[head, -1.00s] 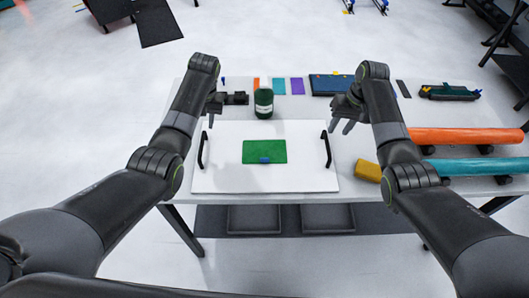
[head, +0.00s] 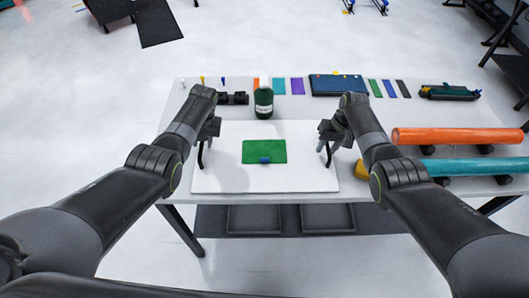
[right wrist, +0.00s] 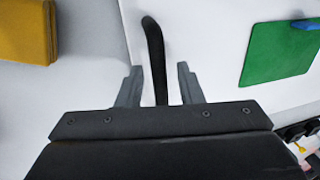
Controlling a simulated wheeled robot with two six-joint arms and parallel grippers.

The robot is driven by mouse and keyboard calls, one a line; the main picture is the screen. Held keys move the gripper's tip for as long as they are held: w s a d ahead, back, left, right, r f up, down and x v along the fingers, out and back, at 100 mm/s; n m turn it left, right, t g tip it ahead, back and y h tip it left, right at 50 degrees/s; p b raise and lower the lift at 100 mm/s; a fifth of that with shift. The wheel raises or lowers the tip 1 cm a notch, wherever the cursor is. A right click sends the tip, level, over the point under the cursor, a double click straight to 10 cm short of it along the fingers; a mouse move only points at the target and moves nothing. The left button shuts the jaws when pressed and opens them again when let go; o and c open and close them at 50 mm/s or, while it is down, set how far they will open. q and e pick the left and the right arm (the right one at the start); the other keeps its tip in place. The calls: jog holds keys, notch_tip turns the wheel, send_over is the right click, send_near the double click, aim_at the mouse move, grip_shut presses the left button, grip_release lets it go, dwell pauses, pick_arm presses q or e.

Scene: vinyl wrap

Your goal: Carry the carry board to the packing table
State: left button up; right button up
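The carry board (head: 220,180) is a white panel lying flat on the table, with a black handle at its left and right sides. A green sheet (head: 264,150) with a small blue piece (head: 264,160) lies on it. My left gripper (head: 205,150) is at the left handle; whether its fingers are open is too small to tell. My right gripper (head: 326,147) is at the right handle. In the right wrist view its two fingers (right wrist: 156,85) stand apart, open, with the black handle (right wrist: 154,50) between them and a gap on both sides.
A dark green bottle (head: 264,101) stands just behind the board. An orange roll (head: 455,136) and a teal roll (head: 475,167) lie at the right. A yellow block (right wrist: 25,30) sits close to the board's right side. Colour swatches and a blue case (head: 338,84) line the back.

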pick_arm(q)
grip_shut()
pick_arm(e)
grip_shut()
pick_arm(q)
jog(key=shift+r, duration=0.1)
pick_arm(e)
jog(key=shift+r, duration=0.1)
dwell(0.9)
